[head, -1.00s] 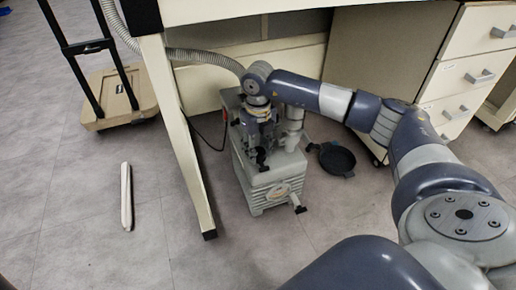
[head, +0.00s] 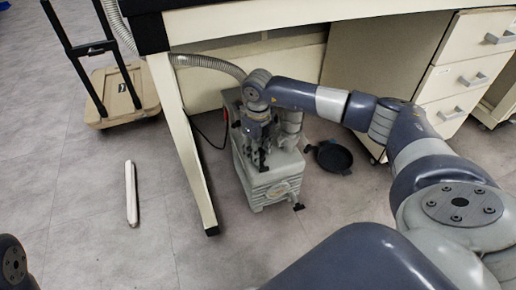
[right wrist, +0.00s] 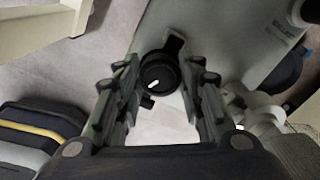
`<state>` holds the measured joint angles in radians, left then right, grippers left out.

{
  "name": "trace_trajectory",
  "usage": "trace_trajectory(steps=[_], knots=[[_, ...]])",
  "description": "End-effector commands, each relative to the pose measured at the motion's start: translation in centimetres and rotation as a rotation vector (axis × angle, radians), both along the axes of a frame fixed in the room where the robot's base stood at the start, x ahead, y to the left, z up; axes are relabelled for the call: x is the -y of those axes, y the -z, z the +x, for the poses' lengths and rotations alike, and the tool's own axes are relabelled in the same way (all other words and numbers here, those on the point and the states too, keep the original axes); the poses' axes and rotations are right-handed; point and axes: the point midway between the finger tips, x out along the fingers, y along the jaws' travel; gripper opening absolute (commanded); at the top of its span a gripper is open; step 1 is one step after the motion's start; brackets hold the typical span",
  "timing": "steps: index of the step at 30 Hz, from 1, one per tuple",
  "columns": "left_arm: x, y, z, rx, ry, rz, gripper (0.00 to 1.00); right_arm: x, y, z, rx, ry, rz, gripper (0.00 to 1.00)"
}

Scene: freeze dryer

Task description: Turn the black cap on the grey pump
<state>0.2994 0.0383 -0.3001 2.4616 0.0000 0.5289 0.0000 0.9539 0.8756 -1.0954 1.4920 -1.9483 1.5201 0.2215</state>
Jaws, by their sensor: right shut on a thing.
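The grey pump (head: 268,187) stands on the floor under the bench, beside the bench leg. My right gripper (head: 263,158) points down over the top of the pump. In the right wrist view the round black cap (right wrist: 158,74), with a white mark on it, lies between the two fingertips of my right gripper (right wrist: 160,80). The fingers are closed in on its two sides. In the head view the cap is not clear behind the gripper. My left gripper is out of view.
A bench leg (head: 191,160) stands just left of the pump. A round black pan-like object (head: 333,157) lies on the floor to its right. A drawer cabinet (head: 462,75) stands at the right. A white bar (head: 131,193) lies on open floor at the left.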

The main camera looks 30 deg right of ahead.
Motion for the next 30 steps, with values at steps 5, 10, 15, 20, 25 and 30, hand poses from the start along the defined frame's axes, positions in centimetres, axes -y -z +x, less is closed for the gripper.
trace_trajectory(steps=[5,10,15,20,25,30], knots=[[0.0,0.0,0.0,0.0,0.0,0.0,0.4,0.0,0.0,0.0,-0.001,0.001,0.0,0.56],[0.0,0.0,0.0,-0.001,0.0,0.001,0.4,0.0,0.0,0.0,-0.001,0.001,0.0,0.56],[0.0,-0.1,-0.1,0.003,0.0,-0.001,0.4,0.0,-0.1,0.0,0.0,0.002,0.0,0.56],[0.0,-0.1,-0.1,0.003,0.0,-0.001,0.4,0.0,-1.5,0.1,0.003,0.002,0.001,0.56],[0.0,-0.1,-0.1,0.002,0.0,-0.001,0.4,0.0,-5.0,0.2,0.005,0.001,0.001,0.56],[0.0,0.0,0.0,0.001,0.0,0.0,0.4,0.0,-8.6,0.1,0.004,0.002,0.001,0.56]])
